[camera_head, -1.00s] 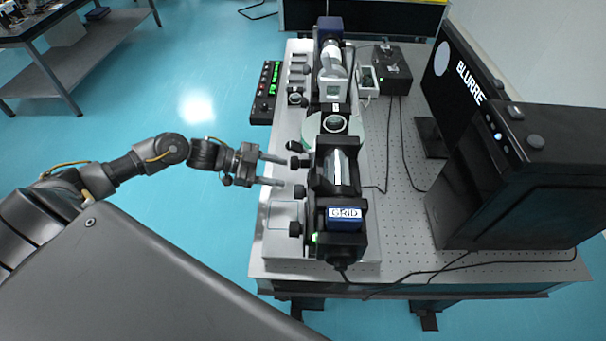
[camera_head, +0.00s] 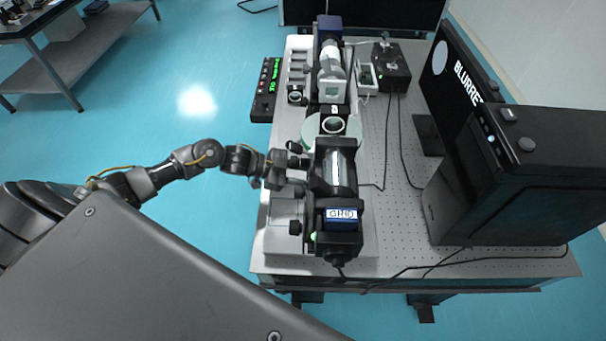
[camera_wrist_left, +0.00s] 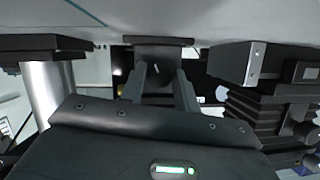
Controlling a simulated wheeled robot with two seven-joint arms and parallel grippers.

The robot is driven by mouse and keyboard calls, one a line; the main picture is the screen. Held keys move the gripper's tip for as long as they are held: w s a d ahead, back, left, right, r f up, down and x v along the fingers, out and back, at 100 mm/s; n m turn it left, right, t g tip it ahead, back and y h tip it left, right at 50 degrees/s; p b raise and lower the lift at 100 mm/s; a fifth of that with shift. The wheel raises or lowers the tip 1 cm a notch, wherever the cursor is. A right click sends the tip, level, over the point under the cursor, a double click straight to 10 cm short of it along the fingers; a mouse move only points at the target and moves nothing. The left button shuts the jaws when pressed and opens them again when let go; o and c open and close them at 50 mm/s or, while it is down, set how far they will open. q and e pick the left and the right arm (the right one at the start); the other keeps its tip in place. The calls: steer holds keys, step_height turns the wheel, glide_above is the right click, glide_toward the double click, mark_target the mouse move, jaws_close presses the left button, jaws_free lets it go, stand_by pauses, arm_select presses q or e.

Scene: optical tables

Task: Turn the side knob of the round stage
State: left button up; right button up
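The round stage (camera_head: 354,128) is a pale green disc under the black optics column at the middle of the bench, partly hidden by the mounts on it. Small black side knobs stick out to the left of the column, one at the stage's near left (camera_head: 294,147). My left gripper (camera_head: 298,172) is at the column's left side, just nearer than that knob. In the left wrist view its two fingers (camera_wrist_left: 160,82) are spread, with a dark knob-like part (camera_wrist_left: 157,56) ahead between them. I cannot tell whether they touch it. My right gripper is out of view.
A black mount with a blue-topped box (camera_head: 340,214) stands nearer on the same grey rail plate. A controller with green digits (camera_head: 266,90) lies to the left. A monitor (camera_head: 455,80) and a black box (camera_head: 510,180) stand right. Cables cross the perforated bench (camera_head: 400,215).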

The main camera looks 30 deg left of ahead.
arm_select(q)
steer(key=c, duration=0.5)
steer(key=shift+f, duration=0.1)
steer(key=shift+m+b, duration=0.35)
steer(key=shift+m, duration=0.05)
steer(key=o, duration=1)
steer(key=shift+s+a, duration=0.15)
steer(key=shift+a, duration=0.05)
steer(key=b+v, duration=0.3)
steer(key=v, duration=0.7)
steer(key=shift+s+r, duration=0.25)
